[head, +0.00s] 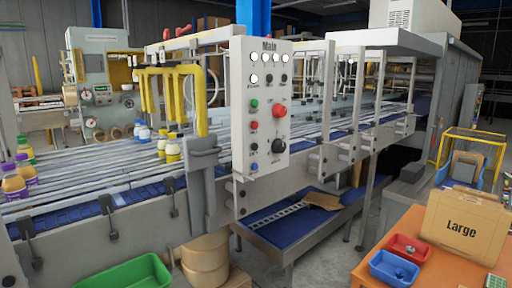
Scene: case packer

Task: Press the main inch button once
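The control panel headed "Main" (269,57) is an upright light-grey box on the front of the conveyor machine, at the picture's middle. It has a row of white round lights or buttons near the top, with white and black ones below. Down its left side are a green button (253,104), a red button (253,126), a dark one and a blue button (253,166). A large red mushroom button (279,112) and a black knob (279,146) are on the right. The small labels are too blurred to tell which is inch. Neither gripper is in view.
The conveyor (105,160) carries several bottles at left. A grey post (203,180) stands left of the panel. At lower right, an orange table (385,250) holds a "Large" box (462,228), a red tray and a blue tray (394,268). A green bin (125,273) is at lower left.

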